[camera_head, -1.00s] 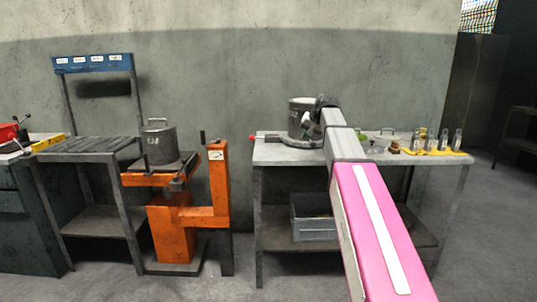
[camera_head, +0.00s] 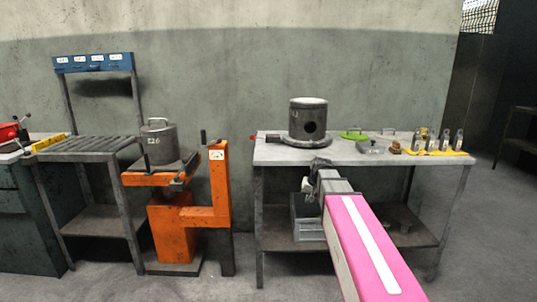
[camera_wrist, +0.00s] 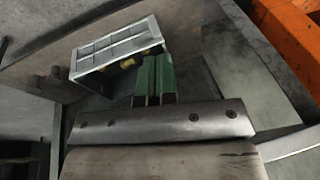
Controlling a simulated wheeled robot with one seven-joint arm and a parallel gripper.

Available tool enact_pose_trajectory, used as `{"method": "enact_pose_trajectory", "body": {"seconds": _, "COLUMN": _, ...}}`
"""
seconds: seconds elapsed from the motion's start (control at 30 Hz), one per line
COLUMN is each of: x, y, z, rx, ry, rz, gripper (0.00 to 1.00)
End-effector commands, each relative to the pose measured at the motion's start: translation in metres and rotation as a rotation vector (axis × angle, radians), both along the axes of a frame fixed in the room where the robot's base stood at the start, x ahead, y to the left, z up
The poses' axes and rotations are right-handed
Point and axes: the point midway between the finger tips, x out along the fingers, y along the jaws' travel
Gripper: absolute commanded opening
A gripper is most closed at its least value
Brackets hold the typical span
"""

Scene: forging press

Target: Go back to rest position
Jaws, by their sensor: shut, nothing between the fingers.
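My gripper (camera_head: 308,185) is in front of the grey workbench (camera_head: 375,157), just below its top, on the end of my pink and grey arm. In the wrist view its green fingers (camera_wrist: 153,80) are together with nothing between them. A dark grey cylindrical pot (camera_head: 308,117) with a round hole in its side stands upright on the bench, apart from my gripper. A grey crate (camera_head: 310,229) on the bench's lower shelf is partly hidden behind my arm. The crate also shows beyond the fingers in the wrist view (camera_wrist: 117,45).
A green round object (camera_head: 353,134), small pieces and several bottles on a yellow holder (camera_head: 443,152) lie on the bench's right. An orange lift stand (camera_head: 190,215) carries a lidded pot (camera_head: 159,143) beside a roller table (camera_head: 88,145). Floor between stand and bench is open.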

Motion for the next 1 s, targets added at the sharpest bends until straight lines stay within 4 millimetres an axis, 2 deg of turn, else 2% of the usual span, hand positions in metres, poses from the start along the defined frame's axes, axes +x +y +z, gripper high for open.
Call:
{"method": "enact_pose_trajectory", "body": {"seconds": 0.03, "x": -0.022, "y": -0.001, "z": -0.019, "rx": -0.016, "ry": 0.022, "rz": 0.005, "gripper": 0.00}}
{"method": "enact_pose_trajectory", "body": {"seconds": 0.2, "x": -0.074, "y": -0.004, "z": -0.074, "rx": -0.071, "ry": 0.083, "rz": 0.023, "gripper": 0.00}}
{"method": "enact_pose_trajectory", "body": {"seconds": 0.4, "x": -0.138, "y": -0.010, "z": -0.127, "rx": -0.135, "ry": 0.153, "rz": 0.050, "gripper": 0.00}}
{"method": "enact_pose_trajectory", "body": {"seconds": 0.53, "x": -0.173, "y": -0.013, "z": -0.151, "rx": -0.169, "ry": 0.190, "rz": 0.068, "gripper": 0.00}}
{"method": "enact_pose_trajectory", "body": {"seconds": 0.7, "x": -0.198, "y": -0.015, "z": -0.167, "rx": -0.195, "ry": 0.216, "rz": 0.084, "gripper": 0.00}}
{"method": "enact_pose_trajectory", "body": {"seconds": 1.0, "x": -0.202, "y": -0.016, "z": -0.171, "rx": -0.202, "ry": 0.221, "rz": 0.088, "gripper": 0.00}}
